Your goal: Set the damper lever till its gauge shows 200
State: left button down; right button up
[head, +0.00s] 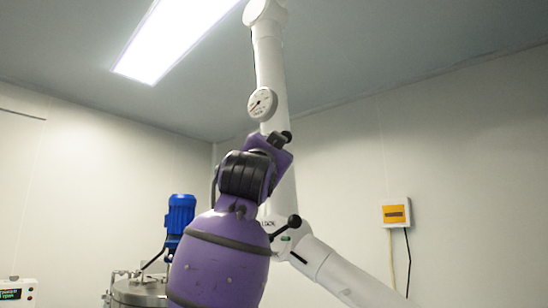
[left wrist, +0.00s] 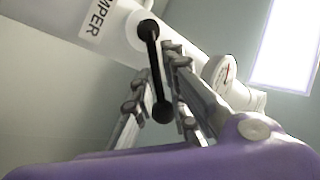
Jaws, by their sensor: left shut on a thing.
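The damper lever (left wrist: 155,65) is a black rod with a round knob, set on a white pipe lettered "MPER" (left wrist: 98,18) in the left wrist view. My left gripper (left wrist: 168,58) has its fingers closed around the lever's rod. The white round gauge (head: 262,104) is on the upright white duct in the head view, its needle pointing to the lower left. It also shows edge-on in the left wrist view (left wrist: 218,70); its numbers are too small to read. My right gripper is not in view.
A black-knobbed lever (head: 293,221) sticks out of the white pipe fitting right of my purple arm. A blue motor (head: 180,214) stands above a steel vessel (head: 138,292) at lower left. A yellow-fronted wall box (head: 396,213) is at right. The space right of the duct looks clear.

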pick_arm(q)
jog(key=shift+w+a+r+n+g+y, duration=0.15)
jog(key=shift+r+n+g+y, duration=0.3)
jog(key=shift+n, duration=0.5)
jog(key=shift+a+r+n+g+y, duration=0.35)
jog(key=shift+n+y, duration=0.15)
jog(key=shift+n, duration=0.4)
jog(key=shift+w+a+r+n+g+y, duration=0.15)
jog(key=shift+r+n+g+y, duration=0.3)
jog(key=shift+n, duration=0.5)
jog(key=shift+s, duration=0.1)
jog(key=c, duration=2)
grip_release()
jog(key=shift+o, duration=0.7)
jog(key=shift+w+f, duration=0.1)
jog(key=shift+w, duration=0.1)
jog(key=shift+d+f, duration=0.1)
jog(key=shift+f, duration=0.05)
jog(key=v, duration=1.2)
